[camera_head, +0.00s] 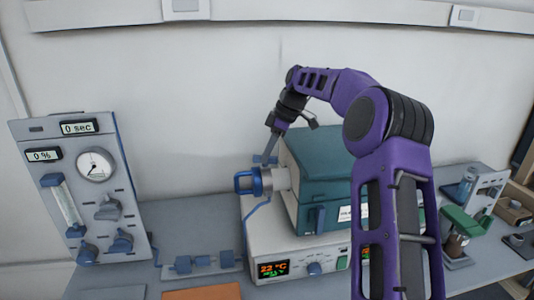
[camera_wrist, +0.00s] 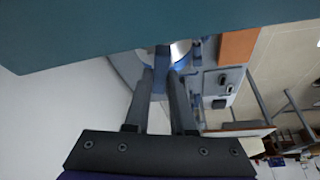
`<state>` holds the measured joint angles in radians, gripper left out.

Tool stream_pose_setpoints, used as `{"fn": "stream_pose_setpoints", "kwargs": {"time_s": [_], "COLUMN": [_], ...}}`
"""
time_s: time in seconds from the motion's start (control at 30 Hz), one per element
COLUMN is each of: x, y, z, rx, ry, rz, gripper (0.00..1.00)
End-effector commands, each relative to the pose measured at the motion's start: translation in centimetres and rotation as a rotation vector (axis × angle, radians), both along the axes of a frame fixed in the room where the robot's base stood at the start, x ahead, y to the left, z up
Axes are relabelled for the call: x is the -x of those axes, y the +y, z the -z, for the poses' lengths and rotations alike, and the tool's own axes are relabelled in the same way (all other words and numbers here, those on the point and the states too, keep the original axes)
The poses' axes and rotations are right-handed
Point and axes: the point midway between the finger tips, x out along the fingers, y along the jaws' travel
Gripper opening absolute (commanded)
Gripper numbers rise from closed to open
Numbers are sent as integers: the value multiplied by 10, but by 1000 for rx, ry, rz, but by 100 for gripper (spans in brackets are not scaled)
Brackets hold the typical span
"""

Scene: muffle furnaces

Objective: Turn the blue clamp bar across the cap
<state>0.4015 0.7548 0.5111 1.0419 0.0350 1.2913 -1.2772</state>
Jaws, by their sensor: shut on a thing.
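The blue clamp bar (camera_head: 258,159) shows as a small blue piece at the top of the round metal cap (camera_head: 267,179), on the left end of the teal furnace (camera_head: 318,160). A blue loop handle (camera_head: 243,181) sticks out to the left of the cap. My gripper (camera_head: 270,150) reaches down from above with its fingers at the bar. In the wrist view my gripper (camera_wrist: 161,78) is shut on the blue bar (camera_wrist: 161,83), which lies between the two fingers. The metal cap (camera_wrist: 180,52) shows just beyond the fingertips, partly hidden by the furnace body.
The furnace stands on a white control box (camera_head: 290,248) with a lit display. A gauge panel (camera_head: 85,190) stands at the left. A blue-fitted rack (camera_head: 200,265) and an orange board (camera_head: 203,292) lie in front. A green-topped device (camera_head: 465,222) stands at the right. The wall is close behind.

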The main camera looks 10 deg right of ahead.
Motion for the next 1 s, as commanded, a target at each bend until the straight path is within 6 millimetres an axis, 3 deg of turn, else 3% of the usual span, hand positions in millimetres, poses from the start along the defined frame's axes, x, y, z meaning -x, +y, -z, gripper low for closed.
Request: {"fn": "stream_pose_setpoints", "kwargs": {"time_s": [0.43,1.0], "x": [-3,-2], "y": [0,0], "z": [-1,-1], "rx": [1,2], "ry": [-3,-2], "rz": [-284,-353], "gripper": [0,0]}}
